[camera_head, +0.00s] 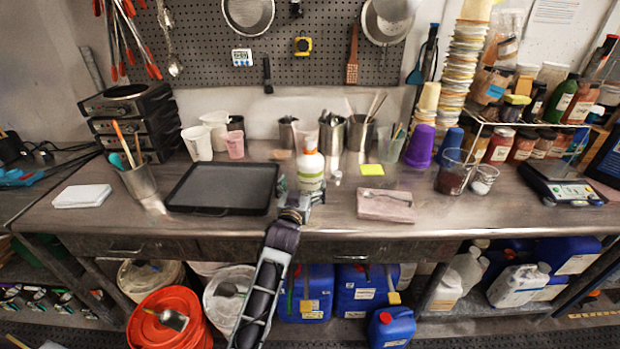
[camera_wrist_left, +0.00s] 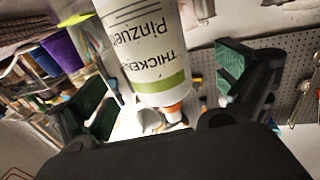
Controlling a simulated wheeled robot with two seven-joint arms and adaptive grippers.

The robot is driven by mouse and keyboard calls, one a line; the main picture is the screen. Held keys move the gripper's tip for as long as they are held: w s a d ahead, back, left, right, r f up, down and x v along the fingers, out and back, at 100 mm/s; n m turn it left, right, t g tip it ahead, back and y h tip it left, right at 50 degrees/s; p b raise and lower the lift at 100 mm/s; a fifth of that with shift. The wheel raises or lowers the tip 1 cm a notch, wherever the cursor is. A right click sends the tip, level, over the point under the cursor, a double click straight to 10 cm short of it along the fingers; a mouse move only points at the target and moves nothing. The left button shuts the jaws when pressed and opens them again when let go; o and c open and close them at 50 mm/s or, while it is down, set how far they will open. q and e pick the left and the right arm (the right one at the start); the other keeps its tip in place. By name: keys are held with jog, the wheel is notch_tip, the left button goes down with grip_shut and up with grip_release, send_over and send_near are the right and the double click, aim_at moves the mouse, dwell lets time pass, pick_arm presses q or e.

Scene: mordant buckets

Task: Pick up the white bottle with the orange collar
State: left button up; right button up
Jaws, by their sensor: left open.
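The white bottle (camera_head: 310,166) with a green label band and an orange collar stands upright on the steel worktop, near the middle. In the left wrist view the bottle (camera_wrist_left: 150,45) appears upside down, its orange collar (camera_wrist_left: 173,109) low in the picture. My left gripper (camera_head: 299,193) is at the front of the bottle, its fingers spread. In the wrist view the green-padded fingers are on either side of the bottle, with gaps visible. The gripper hides the bottle's lower front in the head view. My right gripper is not in view.
A black tray (camera_head: 222,187) lies left of the bottle. Metal canisters (camera_head: 331,135) stand close behind it. A pink sponge-like block (camera_head: 385,206) with a spoon lies to the right. A purple cup (camera_head: 420,146) and beakers stand farther right. The worktop's front edge is below.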

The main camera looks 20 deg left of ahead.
aim_at(306, 180)
pick_arm(q)
jog(key=shift+w+a, duration=0.1)
jog(key=shift+w, duration=0.8)
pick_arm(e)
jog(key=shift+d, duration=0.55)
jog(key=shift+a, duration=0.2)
pick_arm(q)
jog(key=shift+w, duration=0.85)
jog(key=shift+w+d+f, duration=0.15)
jog(key=shift+w+d, duration=0.05)
jog(key=shift+w, duration=0.5)
jog(key=shift+w+a, duration=0.1)
jog(key=shift+w, duration=1)
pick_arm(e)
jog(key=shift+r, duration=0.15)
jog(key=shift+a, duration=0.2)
